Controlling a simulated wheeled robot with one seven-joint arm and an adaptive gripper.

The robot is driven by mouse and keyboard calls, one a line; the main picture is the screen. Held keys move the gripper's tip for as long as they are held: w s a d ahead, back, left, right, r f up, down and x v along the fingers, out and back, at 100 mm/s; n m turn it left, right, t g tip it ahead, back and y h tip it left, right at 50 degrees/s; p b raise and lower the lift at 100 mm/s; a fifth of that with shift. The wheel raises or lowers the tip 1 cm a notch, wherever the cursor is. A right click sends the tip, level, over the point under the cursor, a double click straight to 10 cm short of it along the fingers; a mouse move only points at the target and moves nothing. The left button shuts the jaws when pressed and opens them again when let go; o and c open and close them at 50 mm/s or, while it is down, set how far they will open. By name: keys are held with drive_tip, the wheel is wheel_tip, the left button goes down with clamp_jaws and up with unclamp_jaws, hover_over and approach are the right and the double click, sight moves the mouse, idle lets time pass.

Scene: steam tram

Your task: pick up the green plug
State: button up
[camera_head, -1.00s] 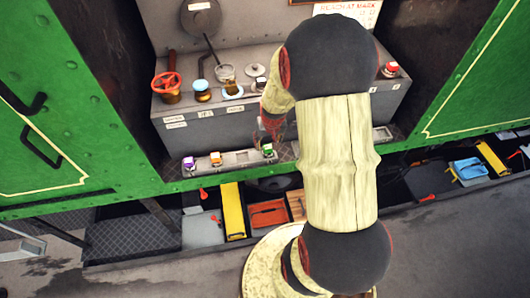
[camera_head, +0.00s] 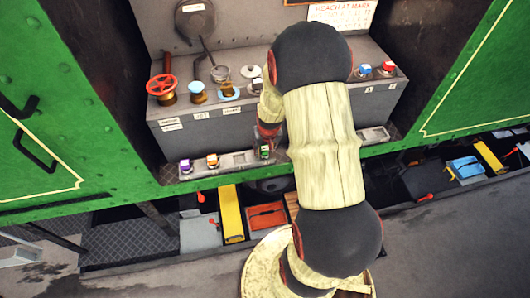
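The green plug (camera_head: 264,152) sits in the low socket strip (camera_head: 239,159) at the front of the grey console, at the right of the visible row. A purple plug (camera_head: 186,166) and an orange plug (camera_head: 212,161) stand to its left in the same strip. My gripper (camera_head: 266,136) is just above the green plug, pointing down. It is small and partly hidden by my own arm, so its fingers and any contact with the plug cannot be made out.
The console top carries a red valve wheel (camera_head: 162,86), a blue-topped fitting (camera_head: 197,92), a blue plug (camera_head: 365,71) and a red plug (camera_head: 388,68). Green side panels (camera_head: 470,85) flank the recess. An open tray with a yellow box (camera_head: 232,213) lies below.

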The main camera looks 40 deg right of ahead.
sight(264, 146)
clamp_jaws()
drive_tip(key=shift+r, duration=0.1)
idle(0.6)
drive_tip(key=shift+w+r, duration=0.1)
drive_tip(key=shift+r, duration=0.45)
wheel_tip(264, 146, up, 2)
drive_tip(key=shift+r+p, duration=0.15)
drive_tip(key=shift+p, duration=0.15)
drive_tip(key=s+a+r, duration=0.2)
drive_tip(key=s+r, duration=0.2)
drive_tip(key=s, duration=0.3)
drive_tip(key=s+a+r+p, duration=0.1)
drive_tip(key=s+r, duration=0.4)
drive_tip(key=s, duration=0.1)
drive_tip(key=shift+s+a+r, duration=0.25)
drive_tip(key=shift+s+a, duration=0.1)
